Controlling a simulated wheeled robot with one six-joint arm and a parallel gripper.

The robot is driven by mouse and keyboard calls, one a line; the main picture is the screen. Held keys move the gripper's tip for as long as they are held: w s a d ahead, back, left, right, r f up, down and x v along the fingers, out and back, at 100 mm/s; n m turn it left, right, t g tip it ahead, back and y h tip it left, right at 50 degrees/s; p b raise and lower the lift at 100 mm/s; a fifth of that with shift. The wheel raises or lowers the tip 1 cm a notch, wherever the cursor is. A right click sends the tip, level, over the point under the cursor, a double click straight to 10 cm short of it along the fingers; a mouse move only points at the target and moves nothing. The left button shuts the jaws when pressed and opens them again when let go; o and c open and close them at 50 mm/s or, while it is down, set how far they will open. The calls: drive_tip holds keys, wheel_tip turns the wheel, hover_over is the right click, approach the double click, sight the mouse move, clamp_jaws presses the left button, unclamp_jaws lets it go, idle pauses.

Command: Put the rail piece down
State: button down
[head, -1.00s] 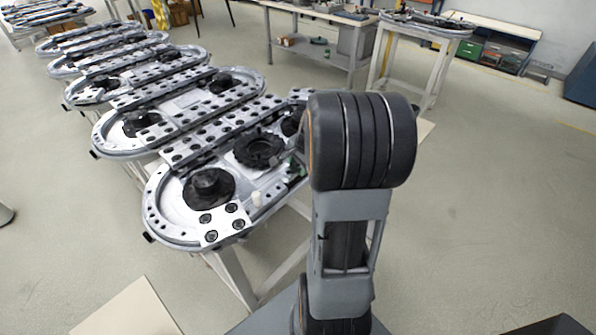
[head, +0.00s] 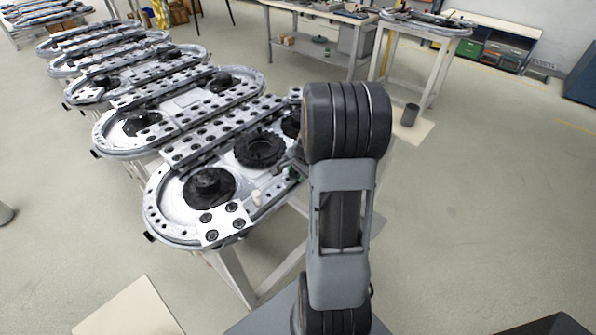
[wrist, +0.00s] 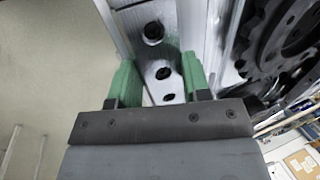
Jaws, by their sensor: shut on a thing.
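In the wrist view, my gripper (wrist: 158,72) has its two green fingers on either side of a pale metal rail piece (wrist: 155,88) with dark bolt holes, and is shut on it. The piece lines up with a metal strip with a bolt hole just beyond it; I cannot tell whether they touch or whether the piece rests on the track. In the head view, the nearest oval ring track (head: 165,226) lies on a stand left of my arm. My arm hides most of the gripper and the rail piece there.
Several similar oval tracks (head: 105,92) stand in a row to the back left. A workbench (head: 318,52) and another stand with a track (head: 425,28) are at the back. A dark bin (head: 410,115) stands on the floor right of my arm. The right floor is largely clear.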

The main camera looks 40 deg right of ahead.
drive_tip(key=shift+f, duration=0.1)
drive_tip(key=c, duration=0.6)
unclamp_jaws()
drive_tip(key=shift+s+r, duration=0.1)
drive_tip(key=shift+r, duration=0.25)
drive_tip(key=a+v, duration=0.1)
drive_tip(key=v, duration=1)
drive_tip(key=s+a+r+n, duration=0.1)
drive_tip(key=s+a+n, duration=0.2)
drive_tip(key=a+n, duration=0.2)
drive_tip(key=s+a+r+n, duration=0.1)
drive_tip(key=s+a+n, duration=0.2)
drive_tip(key=a+n, duration=0.2)
drive_tip(key=s+a+r+n, duration=0.1)
drive_tip(key=s+a+n, duration=0.1)
drive_tip(key=a+n, duration=0.4)
drive_tip(key=shift+s+a+r+t+h, duration=0.1)
drive_tip(key=shift+s+a, duration=0.05)
drive_tip(key=shift+a, duration=0.55)
drive_tip(key=shift+s+a+r+t+h, duration=0.1)
drive_tip(key=shift+a+r, duration=0.05)
drive_tip(key=shift+a, duration=0.5)
drive_tip(key=shift+s+a+r+t+h, duration=0.1)
drive_tip(key=shift+s+a, duration=0.05)
drive_tip(key=shift+a, duration=0.55)
